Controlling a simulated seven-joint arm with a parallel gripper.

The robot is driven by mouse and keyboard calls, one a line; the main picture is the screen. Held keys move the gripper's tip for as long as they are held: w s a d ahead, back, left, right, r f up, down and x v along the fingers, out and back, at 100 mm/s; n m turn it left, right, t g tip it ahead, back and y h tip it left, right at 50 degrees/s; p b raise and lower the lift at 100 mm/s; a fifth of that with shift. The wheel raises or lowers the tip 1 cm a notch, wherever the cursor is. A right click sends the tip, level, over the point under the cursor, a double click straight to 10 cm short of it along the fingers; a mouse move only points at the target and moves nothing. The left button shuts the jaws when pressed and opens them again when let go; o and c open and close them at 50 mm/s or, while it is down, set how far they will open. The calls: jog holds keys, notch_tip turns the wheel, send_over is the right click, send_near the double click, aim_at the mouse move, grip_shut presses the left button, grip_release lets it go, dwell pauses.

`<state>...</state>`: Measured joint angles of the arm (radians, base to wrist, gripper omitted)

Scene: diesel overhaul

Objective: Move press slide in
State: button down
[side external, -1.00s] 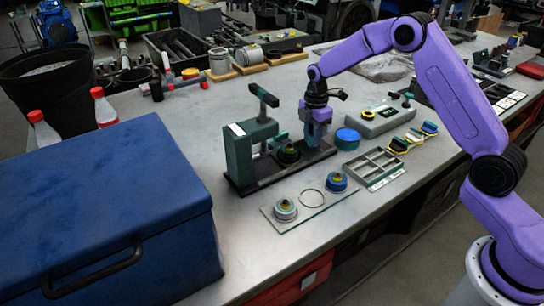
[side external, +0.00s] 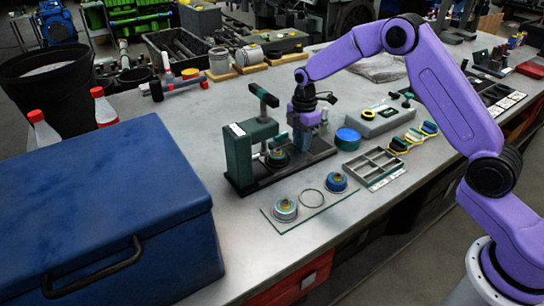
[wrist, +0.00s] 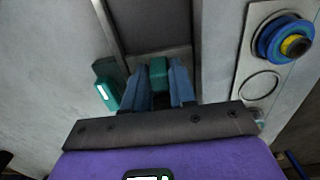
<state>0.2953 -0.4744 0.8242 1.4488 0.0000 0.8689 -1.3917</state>
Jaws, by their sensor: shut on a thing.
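The dark green press (side external: 240,155) stands on a long dark base on the bench, with a lever on top. Its slide (side external: 276,158) sits on the base beside the press column and carries a dark round part. My gripper (side external: 303,142) is low over the right part of the base, just right of the slide. In the wrist view, the blue fingers (wrist: 159,88) are shut on a teal block (wrist: 158,72), which looks like the slide's handle. The dark base (wrist: 155,25) runs away beyond it. The fingers hide part of the block.
A plate (side external: 305,206) with two round parts and a ring lies in front of the press. A blue round cap (side external: 347,138), a divided tray (side external: 373,164) and a grey box (side external: 380,120) stand to the right. A large blue chest (side external: 105,215) fills the left.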

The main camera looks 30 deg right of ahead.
jog(key=shift+a, duration=0.2)
jog(key=shift+a, duration=1.85)
jog(key=c, duration=1)
grip_release()
jog(key=shift+c, duration=0.2)
jog(key=shift+r, duration=2.75)
notch_tip(320, 180, up, 4)
